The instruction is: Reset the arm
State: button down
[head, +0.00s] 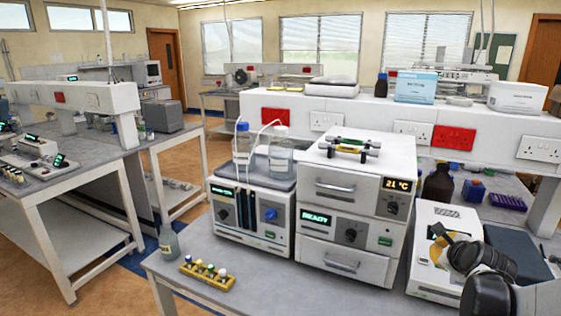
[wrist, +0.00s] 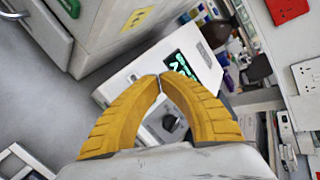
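My arm enters the head view at the lower right, and my gripper (head: 437,247) is in front of the white bench instrument (head: 450,215) there. In the wrist view the two curved yellow fingers of my gripper (wrist: 160,76) meet at their tips. The gap behind the tips shows only the background, so nothing is held. A white instrument with a lit green display (wrist: 184,66) lies beyond the fingers. How far the fingertips are from it is hard to tell.
An oven-like unit (head: 355,215) and a pump unit with bottles (head: 250,215) stand left of my gripper. A rack of capped vials (head: 207,277) and a glass bottle (head: 168,243) are at the bench's front left. Brown bottles (head: 438,184) and a purple rack (head: 507,201) stand behind.

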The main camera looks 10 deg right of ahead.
jog(key=s+a+r+n+g+y+b, duration=0.15)
jog(key=s+a+n, duration=0.25)
jog(key=a+n, duration=0.55)
jog(key=s+a+r+n+y+p, duration=0.1)
jog(key=s+a+n+y, duration=0.15)
jog(key=a+n, duration=0.65)
jog(key=s+a+f+n+g+b, duration=0.1)
jog(key=s+a+f+n+g, duration=0.1)
jog(key=s+a+n, duration=0.8)
jog(key=s+a, duration=0.2)
jog(key=s, duration=0.2)
jog(key=shift+a+f, duration=0.2)
jog(key=shift+a, duration=0.15)
jog(key=shift+w, duration=0.1)
